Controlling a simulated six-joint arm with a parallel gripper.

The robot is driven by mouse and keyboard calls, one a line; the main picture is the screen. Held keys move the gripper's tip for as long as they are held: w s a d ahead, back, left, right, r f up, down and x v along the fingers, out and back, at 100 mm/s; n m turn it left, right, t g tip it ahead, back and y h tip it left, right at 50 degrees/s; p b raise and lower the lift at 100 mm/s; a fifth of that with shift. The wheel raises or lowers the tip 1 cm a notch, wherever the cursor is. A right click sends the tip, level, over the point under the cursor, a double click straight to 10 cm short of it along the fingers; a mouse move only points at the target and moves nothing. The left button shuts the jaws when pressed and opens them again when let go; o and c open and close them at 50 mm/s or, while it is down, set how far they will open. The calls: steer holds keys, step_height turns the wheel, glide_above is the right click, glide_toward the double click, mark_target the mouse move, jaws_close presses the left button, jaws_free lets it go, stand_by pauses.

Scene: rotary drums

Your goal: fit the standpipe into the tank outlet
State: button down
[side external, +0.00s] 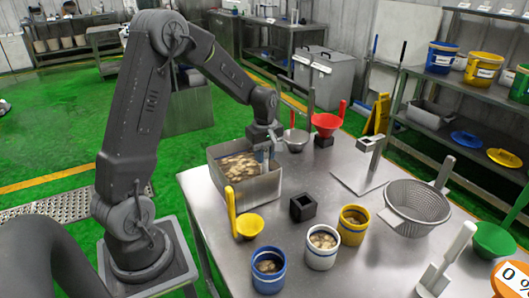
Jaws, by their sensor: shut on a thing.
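A rectangular metal tank (262,190) stands at the back left of the steel table, with a brown and pale lumpy mass inside. My gripper (264,152) points down over the tank's right end. It is shut on a slim grey piece, which looks like the standpipe (265,166). The lower end of this piece is at or inside the tank; the contents and wall hide where it ends. The tank outlet cannot be made out, so I cannot tell whether the piece touches it.
On the table (300,205) stand a yellow scoop (249,224), a black square holder (303,207), blue, white and yellow tubs (323,246), a wire basket (416,205), a metal stand (368,145) and a red funnel (326,123). Bare steel lies right of the tank.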

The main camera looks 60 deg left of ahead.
steer(key=c, duration=0.8)
jaws_free()
step_height(320, 180, up, 14)
steer(key=shift+f, duration=0.1)
steer(key=s+d+r+m+t, duration=0.2)
steer(key=s+d+m, duration=0.2)
steer(key=d+m, duration=0.15)
steer(key=s+d+r+m+t, duration=0.1)
steer(key=s+d+r+m, duration=0.25)
steer(key=d, duration=0.35)
steer(key=s+d+f+m+t, duration=0.1)
steer(key=s+d+m, duration=0.1)
steer(key=s+m, duration=0.1)
steer(key=s+d+f+m, duration=0.1)
steer(key=s+d+m, duration=0.2)
steer(key=s, duration=0.1)
steer(key=s+d+f+m+t, duration=0.1)
steer(key=s+d+m, duration=0.1)
steer(key=s+m, duration=0.1)
steer(key=shift+s+d+t, duration=0.2)
steer(key=shift+d+t, duration=0.1)
